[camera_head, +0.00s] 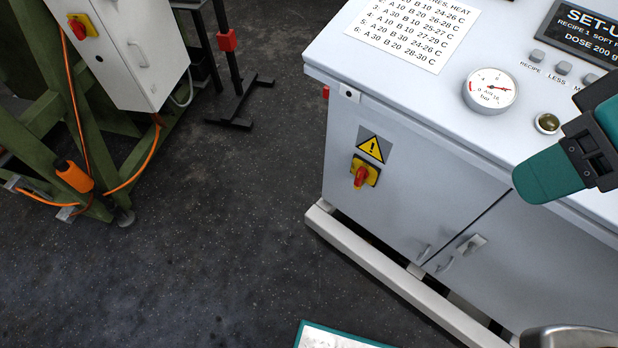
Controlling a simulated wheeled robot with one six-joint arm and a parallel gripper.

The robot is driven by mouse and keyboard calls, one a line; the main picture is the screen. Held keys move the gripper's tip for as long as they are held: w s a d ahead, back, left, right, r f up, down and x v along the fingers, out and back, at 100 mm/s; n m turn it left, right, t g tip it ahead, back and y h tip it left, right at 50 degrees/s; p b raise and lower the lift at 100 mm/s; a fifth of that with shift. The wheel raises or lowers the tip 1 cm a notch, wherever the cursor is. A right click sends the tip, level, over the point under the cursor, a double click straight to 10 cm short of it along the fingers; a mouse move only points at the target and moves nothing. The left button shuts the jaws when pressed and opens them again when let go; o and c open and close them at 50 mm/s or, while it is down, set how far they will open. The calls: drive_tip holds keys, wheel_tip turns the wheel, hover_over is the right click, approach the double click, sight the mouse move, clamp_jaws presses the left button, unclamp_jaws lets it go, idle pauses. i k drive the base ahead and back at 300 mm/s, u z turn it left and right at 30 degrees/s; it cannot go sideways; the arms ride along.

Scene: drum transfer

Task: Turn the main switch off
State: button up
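A rotary switch with a red handle on a yellow plate (365,172) is on the front of the white console, below a yellow warning triangle (371,148). Its red handle looks roughly upright. A similar red and yellow switch (82,26) is on the grey cabinet at the upper left. Teal and dark parts of what looks like my gripper (572,158) reach in from the right edge, above the console's front edge. They are to the right of the console switch and apart from it. The gripper is cut off by the frame, and I cannot see its opening clearly.
The white console (440,185) carries a gauge (490,91), buttons and a printed list. Its door handles (470,245) and white base rail (390,284) stick out in front. A green frame (60,120) with orange cables stands at left. Dark floor (230,220) between is clear.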

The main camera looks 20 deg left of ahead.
sight(362, 173)
drive_tip(key=z, duration=3.4)
drive_tip(key=k, duration=2.55)
drive_tip(key=u, duration=1.25)
